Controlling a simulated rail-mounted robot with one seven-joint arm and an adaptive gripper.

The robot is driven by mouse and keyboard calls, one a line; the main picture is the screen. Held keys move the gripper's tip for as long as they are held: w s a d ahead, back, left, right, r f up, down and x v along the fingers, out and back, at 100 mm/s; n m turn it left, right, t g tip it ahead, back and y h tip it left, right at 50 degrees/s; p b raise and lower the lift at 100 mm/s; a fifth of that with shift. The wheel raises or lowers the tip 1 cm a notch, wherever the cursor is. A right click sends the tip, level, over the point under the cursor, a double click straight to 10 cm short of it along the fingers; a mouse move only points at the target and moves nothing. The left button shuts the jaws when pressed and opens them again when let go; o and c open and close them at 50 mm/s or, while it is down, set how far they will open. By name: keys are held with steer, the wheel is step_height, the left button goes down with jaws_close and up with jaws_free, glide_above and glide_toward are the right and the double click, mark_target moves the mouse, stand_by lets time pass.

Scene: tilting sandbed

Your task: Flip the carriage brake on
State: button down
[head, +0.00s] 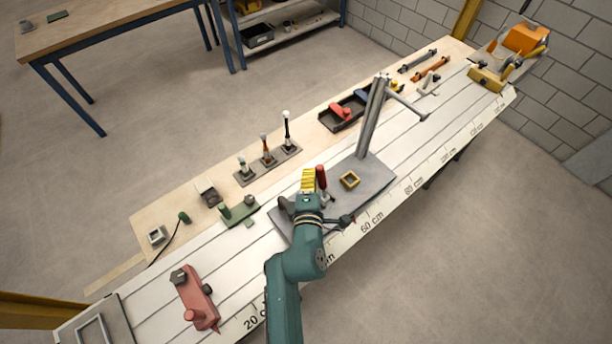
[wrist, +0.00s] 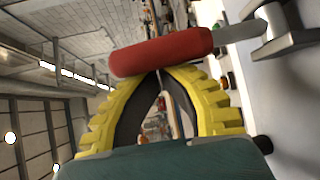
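The carriage is a grey plate (head: 374,176) on the white scaled bed, bearing a tall post. A lever with a red grip (head: 321,177), apparently the carriage brake, stands nearly upright on it. My gripper (head: 308,180) has yellow ribbed fingers and is just left of the red grip in the head view. In the wrist view, the red grip (wrist: 160,52) lies across in front of my fingertips (wrist: 161,72), with its metal shaft running right to a bracket. The fingers converge to nearly meeting, with nothing seen between them. The grip hides the very tips; contact cannot be told.
A rack with several upright levers (head: 268,165) stands on the wooden bench. A red clamp-like block (head: 197,298) lies on the bed at lower left.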

mark_target(324, 180)
steer(key=b, duration=0.1)
steer(key=s+d+m+t+b, duration=0.1)
steer(key=b, duration=0.1)
steer(key=shift+f, duration=0.25)
steer(key=shift+s+d+r+t+p, duration=0.15)
steer(key=shift+s+d+r+p, duration=0.15)
steer(key=shift+r+p, duration=0.2)
steer(key=shift+s+d+r+t+p, duration=0.15)
steer(key=shift+s+r+p, duration=0.15)
steer(key=shift+r+p, duration=0.15)
steer(key=shift+s+d, duration=0.25)
steer(key=b, duration=0.1)
steer(key=f+b, duration=0.1)
steer(key=shift+s+d+f+m+t+b, duration=0.2)
steer(key=shift+s+d+m+t+b, duration=0.1)
steer(key=shift+s+d, duration=0.1)
steer(key=shift+s+d+b, duration=0.1)
steer(key=shift+s+b, duration=0.1)
steer(key=shift+b, duration=0.4)
steer(key=shift+s+d+r+m+t, duration=0.15)
steer(key=shift+d+r+m+t, duration=0.05)
steer(key=shift+r+m+t, duration=0.15)
steer(key=shift+s+d+p, duration=0.2)
steer(key=shift+s+p, duration=0.1)
steer(key=shift+p, duration=0.1)
